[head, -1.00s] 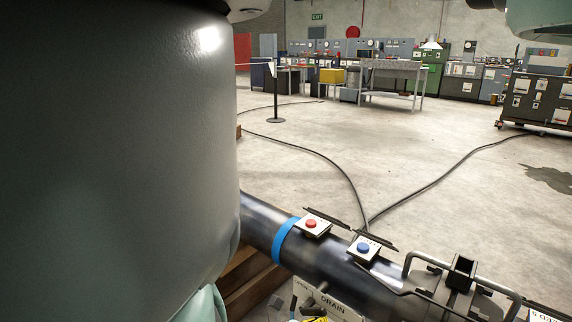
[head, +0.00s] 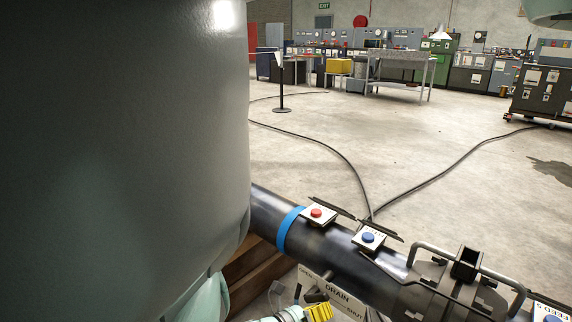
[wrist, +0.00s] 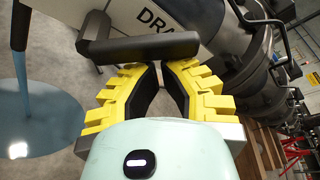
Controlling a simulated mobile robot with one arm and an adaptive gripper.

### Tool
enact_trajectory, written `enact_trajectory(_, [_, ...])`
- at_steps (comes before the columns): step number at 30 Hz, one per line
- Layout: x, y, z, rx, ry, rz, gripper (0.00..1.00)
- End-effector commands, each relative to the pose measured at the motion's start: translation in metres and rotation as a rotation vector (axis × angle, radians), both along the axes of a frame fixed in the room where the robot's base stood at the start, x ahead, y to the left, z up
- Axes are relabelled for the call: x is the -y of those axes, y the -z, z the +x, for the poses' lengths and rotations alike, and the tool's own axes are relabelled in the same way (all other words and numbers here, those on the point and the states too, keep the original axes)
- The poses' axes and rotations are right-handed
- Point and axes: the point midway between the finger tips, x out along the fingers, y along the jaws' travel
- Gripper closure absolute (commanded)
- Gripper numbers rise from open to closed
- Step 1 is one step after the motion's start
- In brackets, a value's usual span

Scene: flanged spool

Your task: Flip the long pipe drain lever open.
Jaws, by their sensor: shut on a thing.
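The drain lever shows in the wrist view as a black bar (wrist: 150,47) lying across the picture, with a short black stub at its left end. My gripper (wrist: 157,72) has its yellow-padded fingers closed on the bar, right of its middle. A white sign (wrist: 160,17) with part of the word DRAIN is behind the bar. In the head view my gripper (head: 316,308) is low, just in front of the DRAIN sign (head: 338,294), which hangs by the long dark pipe (head: 335,250). There the lever is small and partly hidden by the fingers.
The pipe carries a red button (head: 317,212), a blue button (head: 367,237), a blue band (head: 288,230) and a clamp with a bent handle (head: 465,262). A large dark grey cylinder fills the left. Black cables cross the open floor behind the pipe.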

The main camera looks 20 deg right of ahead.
Motion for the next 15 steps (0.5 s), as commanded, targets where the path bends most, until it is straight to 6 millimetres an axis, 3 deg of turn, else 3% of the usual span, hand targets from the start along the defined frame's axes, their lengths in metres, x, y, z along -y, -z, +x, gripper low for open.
enact_trajectory(15, [-0.0001,-0.003,0.0013,-0.051,0.0,-0.022,1.0])
